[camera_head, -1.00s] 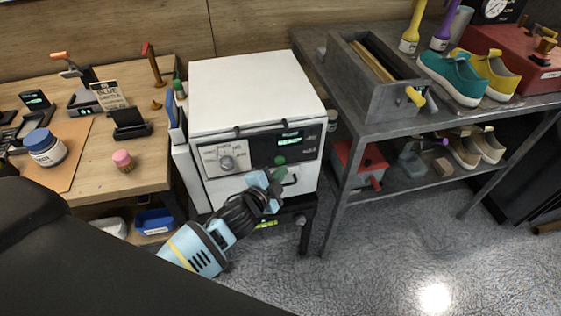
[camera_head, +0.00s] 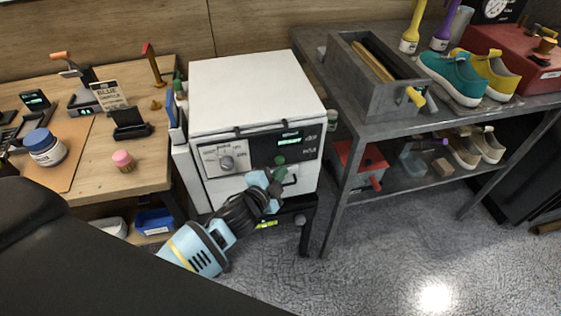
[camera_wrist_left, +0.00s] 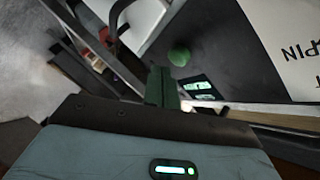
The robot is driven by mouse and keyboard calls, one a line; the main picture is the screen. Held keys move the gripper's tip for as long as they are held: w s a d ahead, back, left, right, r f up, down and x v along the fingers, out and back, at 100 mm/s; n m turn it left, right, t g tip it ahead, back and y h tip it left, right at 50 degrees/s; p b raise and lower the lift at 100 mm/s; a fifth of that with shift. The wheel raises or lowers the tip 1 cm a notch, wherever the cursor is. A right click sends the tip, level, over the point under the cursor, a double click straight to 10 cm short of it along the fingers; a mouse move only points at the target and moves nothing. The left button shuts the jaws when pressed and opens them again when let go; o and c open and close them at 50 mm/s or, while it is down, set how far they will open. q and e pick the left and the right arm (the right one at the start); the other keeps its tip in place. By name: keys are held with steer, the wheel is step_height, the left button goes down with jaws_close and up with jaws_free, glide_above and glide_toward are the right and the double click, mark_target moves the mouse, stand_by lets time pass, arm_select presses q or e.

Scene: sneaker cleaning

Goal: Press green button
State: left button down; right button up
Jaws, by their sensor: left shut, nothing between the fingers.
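The green button (camera_head: 280,160) is a round knob on the dark front panel of a white box-shaped machine (camera_head: 252,88), just below a small lit green display (camera_head: 289,141). In the left wrist view the green button (camera_wrist_left: 179,56) shows beyond the fingers, with a visible gap between. My left gripper (camera_head: 279,174) is shut and empty, just below the button in the head view. Whether its tips touch the panel cannot be told from the head view. My right gripper is not in view.
A silver dial (camera_head: 227,162) sits left of the button, and a door handle lies behind my gripper. A wooden table (camera_head: 150,150) with jars and tools stands left. A grey metal shelf (camera_head: 450,128) with shoes and bottles stands right. The floor in front is clear.

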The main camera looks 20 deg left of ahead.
arm_select(q)
steer(key=shift+w+a, duration=0.1)
steer(key=shift+w, duration=0.05)
steer(key=shift+w+a, duration=0.15)
steer(key=shift+w, duration=0.1)
steer(key=shift+w+a, duration=0.1)
stand_by(0.6)
steer(key=shift+w+a, duration=0.2)
steer(key=shift+w, duration=0.1)
stand_by(0.6)
steer(key=shift+s, duration=0.1)
steer(key=shift+s+d+p, duration=0.3)
steer(key=shift+s+d, duration=0.2)
steer(key=shift+s, duration=0.2)
steer(key=shift+s+d, duration=0.1)
